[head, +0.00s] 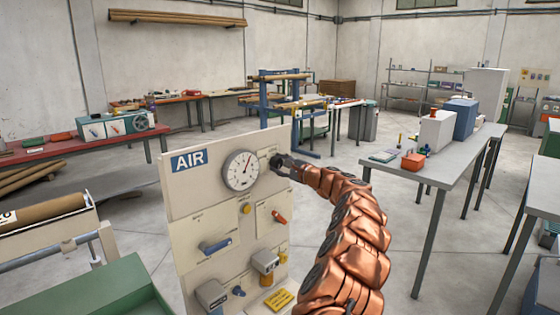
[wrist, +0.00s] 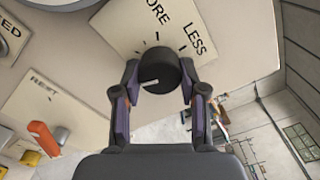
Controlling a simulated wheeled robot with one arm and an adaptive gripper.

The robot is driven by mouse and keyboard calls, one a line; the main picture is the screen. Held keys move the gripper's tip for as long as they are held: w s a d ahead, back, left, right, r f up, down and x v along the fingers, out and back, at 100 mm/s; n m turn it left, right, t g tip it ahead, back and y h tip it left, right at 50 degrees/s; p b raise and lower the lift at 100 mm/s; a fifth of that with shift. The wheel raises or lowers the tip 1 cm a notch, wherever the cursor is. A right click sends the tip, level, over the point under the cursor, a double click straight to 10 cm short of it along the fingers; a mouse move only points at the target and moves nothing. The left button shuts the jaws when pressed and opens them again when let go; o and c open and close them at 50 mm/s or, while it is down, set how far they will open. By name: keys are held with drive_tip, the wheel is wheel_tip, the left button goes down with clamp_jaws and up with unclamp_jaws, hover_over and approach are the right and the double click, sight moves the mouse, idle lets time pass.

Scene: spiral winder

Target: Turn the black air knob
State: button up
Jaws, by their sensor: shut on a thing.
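The black air knob (wrist: 158,72) is round with a pale pointer line. It sits on a cream plate (wrist: 135,25) marked MORE and LESS, with short tick marks. My gripper (wrist: 157,82) has one finger on each side of the knob and is shut on it. The pointer line points left in the wrist view. In the head view my gripper (head: 280,162) reaches the panel just right of the round gauge (head: 240,170). There the knob is mostly hidden by the gripper. The blue AIR label (head: 189,161) is left of the gauge.
Below on the panel are an orange lever (head: 279,217), a blue handle (head: 215,245) and a yellow button (head: 246,208). The orange lever also shows in the wrist view (wrist: 44,137). A grey table (head: 440,160) stands to the right. Open floor lies between it and the panel.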

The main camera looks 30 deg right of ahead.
drive_tip(key=shift+a+m+p, duration=0.1)
drive_tip(key=shift+m+p, duration=0.2)
drive_tip(key=shift+m, duration=0.3)
drive_tip(key=o, duration=1.1)
drive_tip(key=shift+o, duration=0.2)
drive_tip(key=shift+s+d, duration=0.25)
drive_tip(key=shift+s, duration=0.25)
drive_tip(key=v, duration=1.1)
